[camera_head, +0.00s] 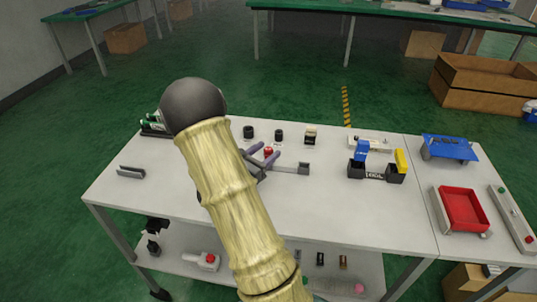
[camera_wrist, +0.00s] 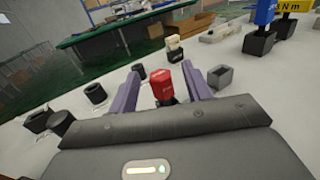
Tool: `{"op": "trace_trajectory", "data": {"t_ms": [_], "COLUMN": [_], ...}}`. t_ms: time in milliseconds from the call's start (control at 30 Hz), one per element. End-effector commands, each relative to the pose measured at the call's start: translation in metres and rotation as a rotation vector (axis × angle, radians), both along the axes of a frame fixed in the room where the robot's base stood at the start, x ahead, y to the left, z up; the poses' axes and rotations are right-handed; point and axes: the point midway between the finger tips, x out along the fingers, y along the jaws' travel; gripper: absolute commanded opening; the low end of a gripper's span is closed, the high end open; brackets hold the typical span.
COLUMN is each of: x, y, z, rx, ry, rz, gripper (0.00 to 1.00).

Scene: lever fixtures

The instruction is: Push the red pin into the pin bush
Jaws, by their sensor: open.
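The red pin (camera_head: 268,151) stands on the white table, partly hidden in the head view by my gripper (camera_head: 262,153). In the wrist view, the red pin (camera_wrist: 161,80) is upright between my gripper's two purple fingers (camera_wrist: 162,90), with gaps on both sides. A dark part shows under its red head. My gripper is open and holds nothing. A small grey hollow block (camera_wrist: 220,77) sits just right of the right finger, and it also shows in the head view (camera_head: 303,168). I cannot tell whether this block or the dark part under the pin is the pin bush.
Black round pieces (camera_head: 248,132) (camera_head: 279,135) and a cream-topped black block (camera_head: 310,136) stand behind the pin. Blue and yellow handled blocks (camera_head: 376,170) stand to the right. A red tray (camera_head: 463,209) is farther right. The table's front middle is partly hidden by my arm.

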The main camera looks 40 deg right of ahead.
Motion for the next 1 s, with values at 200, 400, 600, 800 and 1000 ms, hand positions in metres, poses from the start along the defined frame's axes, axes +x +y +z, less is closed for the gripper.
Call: {"op": "trace_trajectory", "data": {"t_ms": [200, 400, 600, 800, 1000], "x": [0.0033, 0.0033, 0.0032, 0.0032, 0.0032], "y": [-0.0174, -0.017, -0.0169, -0.0168, -0.0168], "z": [0.0002, 0.0002, 0.0002, 0.0002, 0.0003], "rx": [0.0, -0.001, -0.001, -0.001, -0.001], "ry": [-0.001, -0.001, -0.001, 0.0, -0.001], "rz": [0.001, 0.001, 0.001, 0.001, 0.001], "gripper": [0.49, 0.49, 0.49, 0.26, 0.01]}}
